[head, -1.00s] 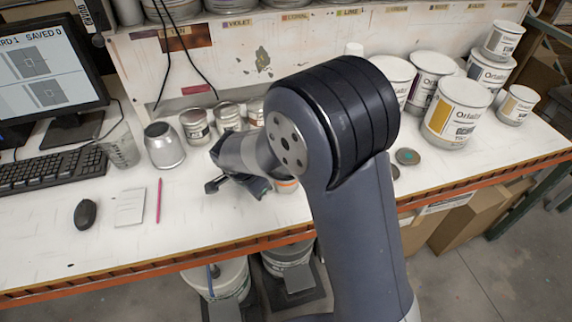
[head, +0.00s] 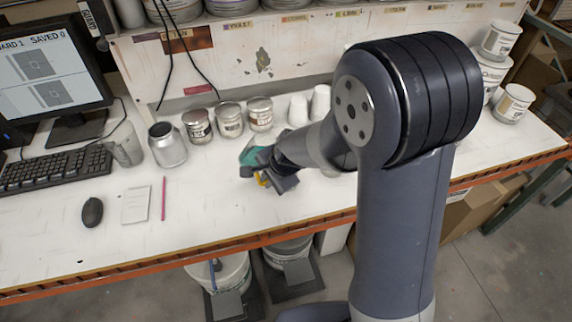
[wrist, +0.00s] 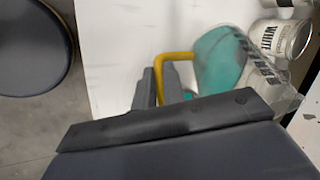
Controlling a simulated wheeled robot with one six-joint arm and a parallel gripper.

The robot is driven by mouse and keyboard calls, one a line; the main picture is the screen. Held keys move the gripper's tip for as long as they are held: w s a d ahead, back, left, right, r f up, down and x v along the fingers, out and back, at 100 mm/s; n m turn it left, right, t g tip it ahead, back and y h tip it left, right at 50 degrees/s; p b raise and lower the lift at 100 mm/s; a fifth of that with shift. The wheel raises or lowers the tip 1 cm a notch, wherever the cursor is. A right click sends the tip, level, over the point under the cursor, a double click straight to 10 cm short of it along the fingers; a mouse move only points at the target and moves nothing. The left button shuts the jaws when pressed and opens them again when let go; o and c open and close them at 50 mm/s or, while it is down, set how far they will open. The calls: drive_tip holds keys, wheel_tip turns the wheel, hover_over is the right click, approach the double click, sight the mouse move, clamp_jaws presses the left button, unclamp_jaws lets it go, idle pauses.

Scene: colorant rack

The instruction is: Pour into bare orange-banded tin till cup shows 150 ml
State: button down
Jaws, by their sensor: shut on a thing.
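My gripper (head: 272,172) is shut on the yellow handle (wrist: 172,58) of a clear cup (wrist: 268,85) with teal contents. In the head view the teal cup (head: 252,154) is at the gripper's left end, over the middle of the bench. The wrist view shows the teal part (wrist: 217,60) beside the handle; the level marks are too blurred to read. An open bare metal tin (head: 167,146) stands at the left; I see no orange band on it. No orange-banded tin is clearly visible now; my arm hides part of the bench.
Several labelled tins (head: 229,119) stand along the back; one labelled tin (wrist: 280,40) is close to the cup in the wrist view. Another clear cup (head: 124,146), keyboard (head: 55,167), mouse (head: 92,211) and pink pencil (head: 164,198) lie left. White cups (head: 299,110) stand behind my gripper.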

drive_tip(key=shift+r, duration=0.15)
drive_tip(key=shift+f+t+y, duration=0.3)
drive_tip(key=shift+f+y, duration=0.2)
drive_tip(key=shift+y, duration=0.5)
idle(1.8)
drive_tip(key=shift+a+r+y+b, duration=0.1)
drive_tip(key=shift+r+y+b, duration=0.15)
drive_tip(key=shift+y+b, duration=1.05)
idle(1.2)
drive_tip(key=shift+a+f+b, duration=0.1)
drive_tip(key=shift+f+b, duration=0.15)
drive_tip(key=shift+b, duration=1.55)
drive_tip(key=shift+r+p, duration=0.5)
drive_tip(key=shift+p, duration=0.3)
drive_tip(key=shift+r+h+p, duration=0.35)
drive_tip(key=shift+h+p, duration=0.05)
drive_tip(key=shift+p, duration=0.8)
drive_tip(key=shift+d+f+h+p, duration=0.2)
drive_tip(key=shift+f+h+p, duration=0.6)
drive_tip(key=shift+h+p, duration=0.25)
drive_tip(key=shift+s, duration=0.15)
